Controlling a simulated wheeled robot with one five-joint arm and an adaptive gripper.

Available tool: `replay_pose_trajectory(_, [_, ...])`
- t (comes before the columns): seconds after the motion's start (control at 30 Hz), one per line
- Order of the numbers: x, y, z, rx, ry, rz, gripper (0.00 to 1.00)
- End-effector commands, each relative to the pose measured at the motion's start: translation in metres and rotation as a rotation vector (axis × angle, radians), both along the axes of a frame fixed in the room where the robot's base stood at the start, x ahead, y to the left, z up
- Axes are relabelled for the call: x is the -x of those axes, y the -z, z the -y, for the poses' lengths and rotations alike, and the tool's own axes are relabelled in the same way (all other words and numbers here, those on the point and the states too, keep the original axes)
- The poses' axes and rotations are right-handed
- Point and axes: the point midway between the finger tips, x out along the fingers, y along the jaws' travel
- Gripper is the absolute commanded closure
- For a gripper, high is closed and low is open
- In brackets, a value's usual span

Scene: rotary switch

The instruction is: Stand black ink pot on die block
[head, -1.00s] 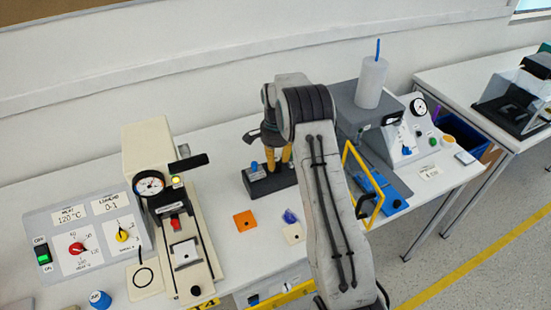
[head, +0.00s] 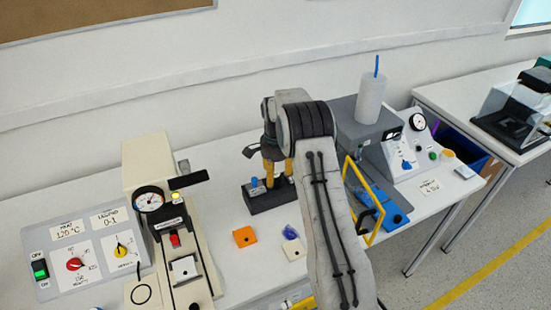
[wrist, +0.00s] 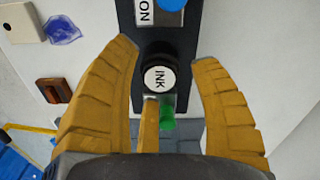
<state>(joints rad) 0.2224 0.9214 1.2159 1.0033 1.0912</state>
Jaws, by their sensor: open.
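The black ink pot (wrist: 160,78), with a round white "INK" label, stands in a dark stand (wrist: 125,12); the stand also shows in the head view (head: 268,203). My gripper (wrist: 165,52) points down over the pot, its yellow fingers open on both sides and apart from it.
A blue-topped item (head: 254,182) and a green one (wrist: 167,113) sit on the stand beside the pot. An orange block (head: 245,237), a cream square (head: 293,248) and a brown block (wrist: 53,91) lie nearby. The left press (head: 150,160) and a yellow frame (head: 362,200) flank this area.

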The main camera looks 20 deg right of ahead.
Motion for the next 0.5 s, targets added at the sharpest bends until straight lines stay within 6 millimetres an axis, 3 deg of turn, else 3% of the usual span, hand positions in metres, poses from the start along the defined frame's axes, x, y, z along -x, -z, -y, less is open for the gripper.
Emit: replay_pose_trajectory(0.5, [-0.001,-0.084,0.0,0.0,0.0,0.003,0.43])
